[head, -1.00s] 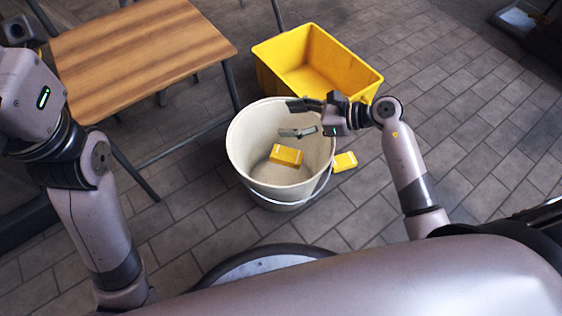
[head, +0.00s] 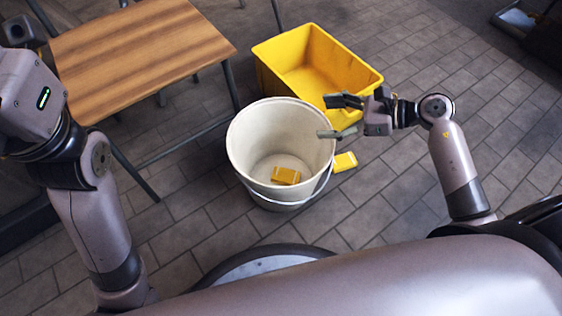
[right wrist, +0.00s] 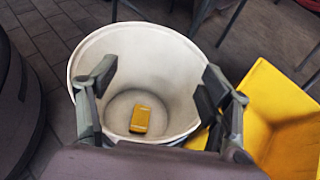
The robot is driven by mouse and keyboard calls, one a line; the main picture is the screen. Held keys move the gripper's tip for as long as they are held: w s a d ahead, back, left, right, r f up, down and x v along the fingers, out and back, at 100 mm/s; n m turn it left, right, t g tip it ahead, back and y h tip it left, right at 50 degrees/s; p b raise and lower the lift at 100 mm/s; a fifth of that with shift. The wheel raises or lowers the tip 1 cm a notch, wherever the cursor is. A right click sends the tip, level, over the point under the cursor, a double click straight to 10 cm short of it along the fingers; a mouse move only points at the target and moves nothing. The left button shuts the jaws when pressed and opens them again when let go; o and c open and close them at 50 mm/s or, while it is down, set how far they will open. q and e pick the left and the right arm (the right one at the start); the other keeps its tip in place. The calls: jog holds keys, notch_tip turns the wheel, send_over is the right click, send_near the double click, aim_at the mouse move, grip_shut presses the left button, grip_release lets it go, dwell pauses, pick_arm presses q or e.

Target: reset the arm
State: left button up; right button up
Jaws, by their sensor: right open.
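My right gripper (head: 326,116) is open and empty at the right rim of the white bucket (head: 240,150), above it. In the right wrist view the open fingers (right wrist: 158,80) stand to both sides of the bucket's mouth, with nothing between them. A small yellow block (head: 285,176) lies on the bottom inside the bucket; it also shows in the right wrist view (right wrist: 140,118). My left arm is at the left edge of the head view, and its fingers are not visible.
A second yellow block (head: 345,161) is on the floor beside the bucket. A yellow crate (head: 360,76), seemingly empty, stands behind it. A wooden table (head: 140,55) stands at the upper left. The tiled floor at the right is largely clear.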

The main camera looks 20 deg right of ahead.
jog(key=v, duration=0.2)
jog(key=shift+s+d+r, duration=0.1)
jog(key=shift+s+d, duration=0.05)
jog(key=shift+d, duration=0.1)
jog(key=shift+a, duration=0.1)
